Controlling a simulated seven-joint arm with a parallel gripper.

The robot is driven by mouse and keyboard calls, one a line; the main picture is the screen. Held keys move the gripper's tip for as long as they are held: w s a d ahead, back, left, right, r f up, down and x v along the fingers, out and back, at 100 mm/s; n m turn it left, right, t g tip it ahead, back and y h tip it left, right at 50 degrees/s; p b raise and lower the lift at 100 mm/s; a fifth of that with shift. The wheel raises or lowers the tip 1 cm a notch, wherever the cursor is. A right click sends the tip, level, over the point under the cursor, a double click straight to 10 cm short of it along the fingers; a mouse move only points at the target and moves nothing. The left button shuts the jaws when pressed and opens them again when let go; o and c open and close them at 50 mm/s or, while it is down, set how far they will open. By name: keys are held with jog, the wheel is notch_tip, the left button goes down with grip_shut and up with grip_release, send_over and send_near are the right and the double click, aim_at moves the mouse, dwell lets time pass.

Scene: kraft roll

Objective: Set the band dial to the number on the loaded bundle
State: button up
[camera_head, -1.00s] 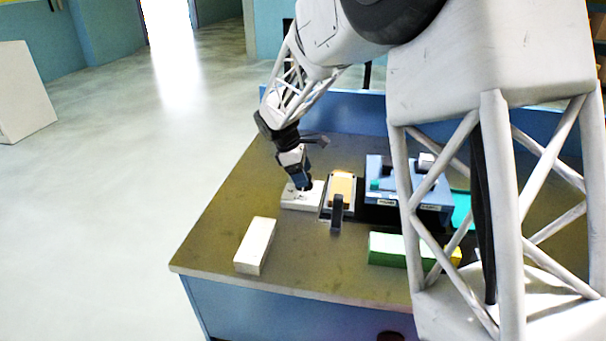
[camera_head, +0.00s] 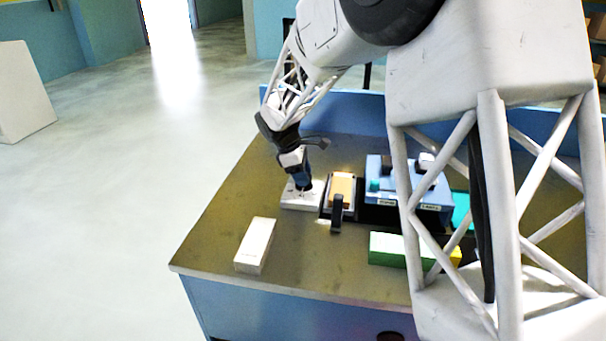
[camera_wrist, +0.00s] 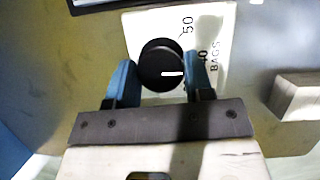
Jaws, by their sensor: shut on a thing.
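The band dial is a round black knob (camera_wrist: 161,65) with a white pointer line, on a white plate (camera_head: 292,203). In the wrist view the plate shows "50", "40" and "BAGS"; other marks are covered. The pointer aims right in that view, toward the right finger, a little below the "40". My gripper (camera_wrist: 162,82) is shut on the knob, one blue finger on each side. It also shows in the head view (camera_head: 304,185), down at the plate. A tan bundle (camera_head: 341,186) lies in a dark holder right of the plate; no number on it is readable.
A white box (camera_head: 256,245) lies at the table's front left, and a green-sided block (camera_head: 387,249) at the front right. A blue machine (camera_head: 378,200) stands behind, right of the bundle. A black upright lever (camera_head: 337,213) is in front of the bundle. The table's left side is clear.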

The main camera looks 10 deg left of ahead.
jog(key=shift+m, duration=0.3)
jog(key=m+g, duration=0.2)
jog(key=m, duration=0.2)
jog(key=shift+w, duration=0.1)
jog(key=m, duration=0.2)
jog(key=m+g+y, duration=0.1)
jog(key=m, duration=0.2)
jog(key=shift+r+g, duration=0.1)
jog(key=shift+g, duration=0.2)
jog(key=shift+y, duration=0.3)
jog(key=o, duration=0.9)
jog(key=v, duration=0.7)
jog(key=shift+w+a+r, duration=0.1)
jog(key=shift+w+r, duration=0.05)
jog(key=shift+r, duration=0.15)
